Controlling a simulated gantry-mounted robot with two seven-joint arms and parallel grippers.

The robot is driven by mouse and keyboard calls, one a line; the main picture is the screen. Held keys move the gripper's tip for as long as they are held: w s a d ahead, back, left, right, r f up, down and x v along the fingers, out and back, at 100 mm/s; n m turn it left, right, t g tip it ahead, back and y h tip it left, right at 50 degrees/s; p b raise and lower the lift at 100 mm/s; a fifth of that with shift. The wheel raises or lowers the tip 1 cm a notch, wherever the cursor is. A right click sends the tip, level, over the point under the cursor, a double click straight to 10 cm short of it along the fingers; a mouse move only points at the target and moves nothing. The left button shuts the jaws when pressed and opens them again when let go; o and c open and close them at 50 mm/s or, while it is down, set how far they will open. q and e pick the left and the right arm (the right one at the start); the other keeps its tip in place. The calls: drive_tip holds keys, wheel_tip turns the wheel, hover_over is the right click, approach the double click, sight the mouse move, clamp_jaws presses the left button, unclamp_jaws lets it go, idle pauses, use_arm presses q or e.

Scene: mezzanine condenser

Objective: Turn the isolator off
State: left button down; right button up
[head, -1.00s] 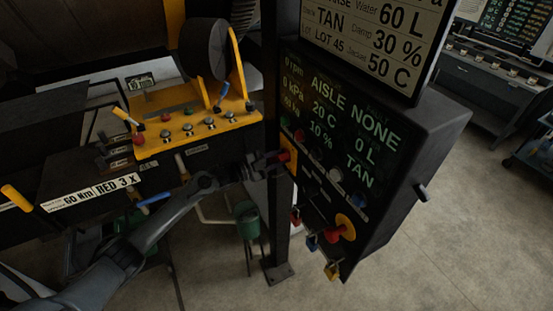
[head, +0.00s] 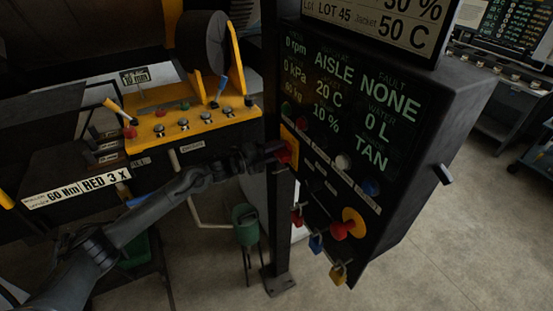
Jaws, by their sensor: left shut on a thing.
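The isolator is a red handle (head: 283,155) on a yellow square plate (head: 289,139) at the left edge of the black control panel (head: 395,178). My left gripper (head: 277,153) reaches in from the left and is shut on the red handle. Its fingers hide part of the handle, so its exact angle is hard to tell. The panel's display (head: 350,95) reads AISLE, 20 C, 10 %, fault NONE, water 0 L and TAN. My right gripper is not in view.
A red mushroom button (head: 341,230) on a yellow disc sits lower on the panel, with several padlocks (head: 316,243) hanging below. Coloured buttons (head: 343,162) run across the panel. A dark post (head: 280,215) stands beside it. A yellow control console (head: 190,122) is at left.

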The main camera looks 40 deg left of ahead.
use_arm(q)
drive_tip(key=m+b, duration=0.5)
drive_tip(key=shift+m+b, duration=0.3)
drive_tip(key=shift+b, duration=0.05)
drive_tip(key=m+b, duration=0.2)
drive_tip(key=shift+r+m, duration=0.1)
drive_tip(key=shift+m, duration=0.2)
drive_tip(key=shift+d+r+m+b, duration=0.1)
drive_tip(key=shift+r+m+b, duration=0.05)
drive_tip(key=shift+m+b, duration=0.5)
drive_tip(key=c, duration=0.9)
unclamp_jaws()
drive_tip(key=shift+s, duration=0.2)
